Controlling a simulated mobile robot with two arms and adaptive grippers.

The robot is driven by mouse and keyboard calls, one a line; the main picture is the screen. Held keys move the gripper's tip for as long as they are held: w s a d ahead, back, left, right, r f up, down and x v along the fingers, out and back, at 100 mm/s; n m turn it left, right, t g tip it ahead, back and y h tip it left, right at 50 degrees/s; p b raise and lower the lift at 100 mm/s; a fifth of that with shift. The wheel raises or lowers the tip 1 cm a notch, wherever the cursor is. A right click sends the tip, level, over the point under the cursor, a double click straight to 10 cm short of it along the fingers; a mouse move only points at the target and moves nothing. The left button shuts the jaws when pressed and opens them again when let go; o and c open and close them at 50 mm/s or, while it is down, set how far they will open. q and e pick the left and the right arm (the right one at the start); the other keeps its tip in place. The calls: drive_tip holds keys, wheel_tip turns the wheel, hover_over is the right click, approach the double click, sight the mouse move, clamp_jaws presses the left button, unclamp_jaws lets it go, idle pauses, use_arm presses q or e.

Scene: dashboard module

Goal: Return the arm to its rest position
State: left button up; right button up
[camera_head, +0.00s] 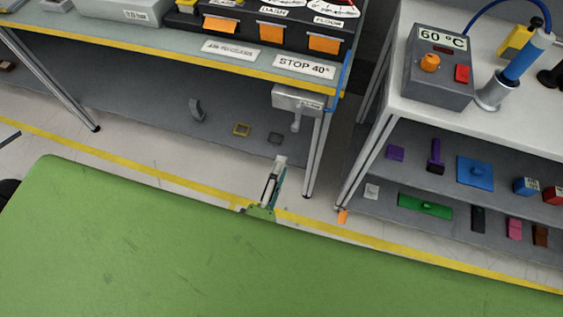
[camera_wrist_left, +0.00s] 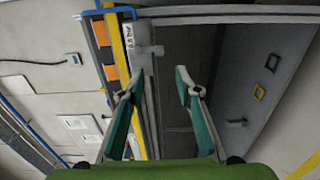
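My left gripper (camera_head: 274,180) shows in the head view beyond the edge of a large green surface, low in front of the workbench. Its fingers overlap in the picture with the lower shelf and floor behind. In the left wrist view, the two teal fingers of this gripper (camera_wrist_left: 158,92) are spread well apart with nothing between them. Most of the left arm is hidden in the head view. The dashboard module (camera_head: 272,25), black with orange flaps, stands on the bench above the gripper. My right gripper is in neither view.
The workbench (camera_head: 160,42) has metal legs and a grey box (camera_head: 297,102) with a lever under its front edge. Its lower shelf (camera_head: 120,93) holds several small parts. At right, a white bench (camera_head: 405,103) carries a "60 °C" box (camera_head: 437,80). Yellow-lined floor lies in front.

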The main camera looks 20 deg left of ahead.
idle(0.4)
use_arm(q)
drive_tip(key=s+a+f+m+g+h, duration=0.1)
drive_tip(key=s+f+m+g, duration=0.25)
drive_tip(key=f, duration=0.65)
drive_tip(key=s+f+m+g+h, duration=0.1)
drive_tip(key=s+f+m+g, duration=0.1)
drive_tip(key=f+m, duration=0.5)
drive_tip(key=s+a+f+m+g, duration=0.1)
drive_tip(key=s+f+m+g, duration=0.15)
drive_tip(key=f, duration=0.95)
drive_tip(key=s+a+f+m+g+y, duration=0.1)
drive_tip(key=s+a+f+m+g, duration=0.1)
drive_tip(key=s+f, duration=0.3)
drive_tip(key=s+a+f+m+g, duration=0.2)
drive_tip(key=s+a+f+g, duration=0.2)
drive_tip(key=s, duration=0.5)
drive_tip(key=s+a+f+m+g+y+p, duration=0.1)
drive_tip(key=s+a+f+m+g, duration=0.2)
drive_tip(key=s+a+f, duration=0.2)
drive_tip(key=s+f, duration=0.1)
drive_tip(key=s, duration=0.2)
drive_tip(key=shift+f+y, duration=0.3)
drive_tip(key=shift+f, duration=0.05)
